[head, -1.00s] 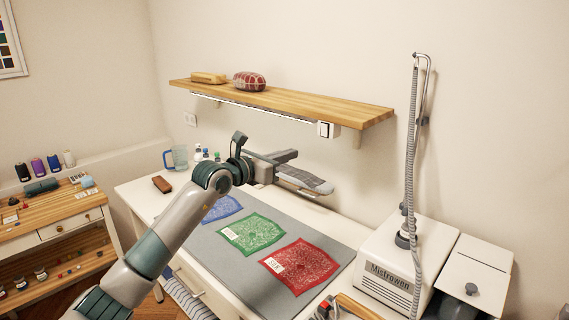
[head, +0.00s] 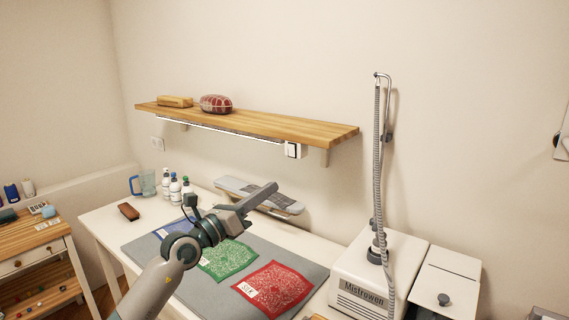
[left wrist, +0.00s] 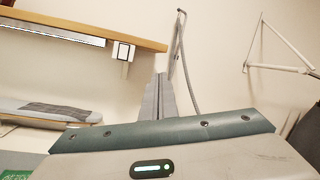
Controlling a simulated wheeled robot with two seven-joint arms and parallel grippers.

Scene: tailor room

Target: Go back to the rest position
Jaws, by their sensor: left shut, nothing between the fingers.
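My left gripper (head: 258,196) reaches in from the lower left of the head view, above the white table. Its fingers are together and hold nothing. The shut fingers also show in the left wrist view (left wrist: 160,98). Below the arm, a green cloth (head: 228,260) and a red cloth (head: 274,288) lie flat on the grey mat (head: 200,291). A blue cloth is partly hidden behind my left arm. My right gripper shows in neither view.
A wooden shelf (head: 250,121) juts from the wall above the table. A steam station (head: 377,275) with an upright hose stands at the right. A small sleeve board (head: 262,194) is behind my gripper. Bottles (head: 175,187) and a blue-handled jug (head: 147,183) stand at the back left.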

